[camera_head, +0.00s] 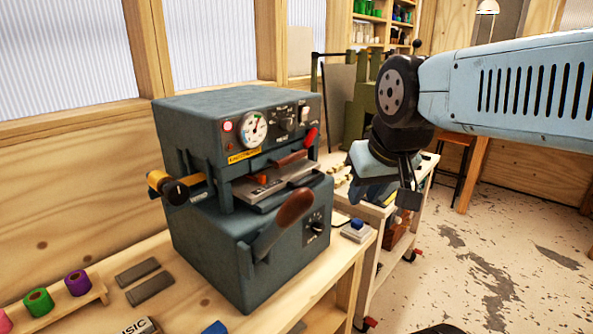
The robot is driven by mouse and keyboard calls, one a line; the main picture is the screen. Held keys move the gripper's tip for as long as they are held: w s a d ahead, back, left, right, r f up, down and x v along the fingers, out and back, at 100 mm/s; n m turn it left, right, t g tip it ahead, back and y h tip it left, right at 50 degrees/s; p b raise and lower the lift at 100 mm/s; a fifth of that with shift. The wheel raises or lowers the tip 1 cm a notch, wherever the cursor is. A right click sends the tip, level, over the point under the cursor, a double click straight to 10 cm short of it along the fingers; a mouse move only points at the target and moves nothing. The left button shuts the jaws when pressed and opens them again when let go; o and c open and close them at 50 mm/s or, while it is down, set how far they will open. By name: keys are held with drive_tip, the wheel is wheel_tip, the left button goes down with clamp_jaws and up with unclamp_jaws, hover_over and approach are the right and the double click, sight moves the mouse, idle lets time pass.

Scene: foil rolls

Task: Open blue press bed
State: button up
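The blue-grey press (205,130) stands on the wooden bench, with a round gauge and red knobs on its front. Its bed (272,196) is a flat metal plate in the slot between the upper and lower housings, and its front edge shows. A lever with a brown wooden grip (293,210) slants up in front of the lower housing.
Foil rolls (38,302) stand on a wooden rack at the lower left, beside two dark flat bars (137,271). A small box with a blue button (356,230) sits right of the press.

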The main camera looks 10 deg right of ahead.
wheel_tip(320, 180, up, 3)
drive_tip(key=m+g+y, duration=0.1)
drive_tip(key=m+g, duration=0.3)
drive_tip(key=m, duration=0.7)
hover_over(312, 178)
drive_tip(key=s+d, duration=0.2)
drive_tip(key=f, duration=0.4)
drive_tip(key=w+a+f, duration=0.1)
drive_tip(key=f, duration=0.3)
drive_tip(key=w+a+f, duration=0.1)
drive_tip(key=f, duration=0.3)
drive_tip(key=shift+f, duration=0.35)
drive_tip(key=shift+c, duration=0.4)
clamp_jaws()
drive_tip(key=shift+r, duration=0.1)
